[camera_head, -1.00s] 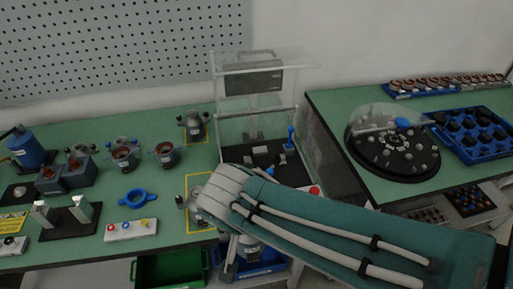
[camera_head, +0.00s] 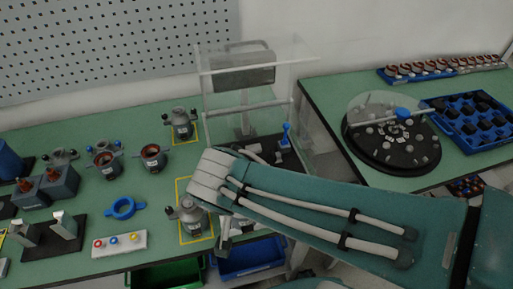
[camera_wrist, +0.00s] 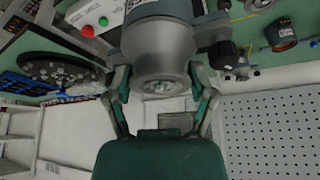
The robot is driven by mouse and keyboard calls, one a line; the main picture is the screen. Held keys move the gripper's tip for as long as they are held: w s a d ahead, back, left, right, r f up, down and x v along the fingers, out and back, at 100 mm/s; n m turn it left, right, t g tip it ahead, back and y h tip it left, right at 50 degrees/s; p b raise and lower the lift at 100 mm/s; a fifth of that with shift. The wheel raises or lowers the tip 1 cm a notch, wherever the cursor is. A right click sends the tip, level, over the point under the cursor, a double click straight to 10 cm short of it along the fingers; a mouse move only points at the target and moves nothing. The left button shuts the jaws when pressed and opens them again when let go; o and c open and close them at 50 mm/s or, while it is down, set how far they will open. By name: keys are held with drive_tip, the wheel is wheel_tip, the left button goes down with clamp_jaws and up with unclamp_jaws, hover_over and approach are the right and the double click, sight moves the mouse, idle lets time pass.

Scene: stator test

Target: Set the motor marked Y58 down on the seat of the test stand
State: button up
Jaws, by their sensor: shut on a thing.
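My gripper (camera_wrist: 162,92) is shut on a grey metal motor (camera_wrist: 160,55), with one finger on each side of its body. The motor's white label shows only in part at the top of the wrist view, and I cannot read its marking. In the head view my arm hides most of the gripper and the held motor. The test stand (camera_head: 206,90) has a clear guard, a grey box at its back and a blue-handled clamp (camera_head: 286,136). My arm covers the front of the stand, and I cannot make out its seat clearly.
Grey motors stand on yellow-marked squares, one at the back (camera_head: 182,126) and one at the front (camera_head: 189,213). A round turntable (camera_head: 392,160) and blue tray (camera_head: 480,145) are on the right table.

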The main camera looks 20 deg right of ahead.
drive_tip(key=w+t, duration=0.1)
drive_tip(key=w+d+f, duration=0.1)
drive_tip(key=w+t+h, duration=0.1)
drive_tip(key=shift+w+d+f+t, duration=0.2)
drive_tip(key=shift+w+f+t, duration=0.05)
drive_tip(key=shift+w+t, duration=0.05)
drive_tip(key=w+d, duration=0.3)
drive_tip(key=w, duration=0.4)
drive_tip(key=w+d, duration=0.3)
drive_tip(key=w, duration=0.5)
drive_tip(key=f, duration=0.2)
drive_tip(key=w+d+f, duration=0.1)
drive_tip(key=f, duration=0.2)
drive_tip(key=shift+w+d+f, duration=0.15)
drive_tip(key=shift+w+f, duration=0.15)
drive_tip(key=shift+w, duration=0.05)
drive_tip(key=shift+w+g, duration=0.3)
drive_tip(key=shift+g, duration=0.2)
drive_tip(key=shift+w+d+f+g+y, duration=0.2)
drive_tip(key=shift+w+f+g+y, duration=0.15)
drive_tip(key=shift+g, duration=0.2)
drive_tip(key=shift+w+d+f+g+y, duration=0.2)
drive_tip(key=shift+w+f+g+y, duration=0.05)
drive_tip(key=shift+w+g, duration=0.25)
drive_tip(key=shift+f, duration=0.6)
drive_tip(key=o, duration=1.3)
drive_tip(key=shift+c, duration=0.2)
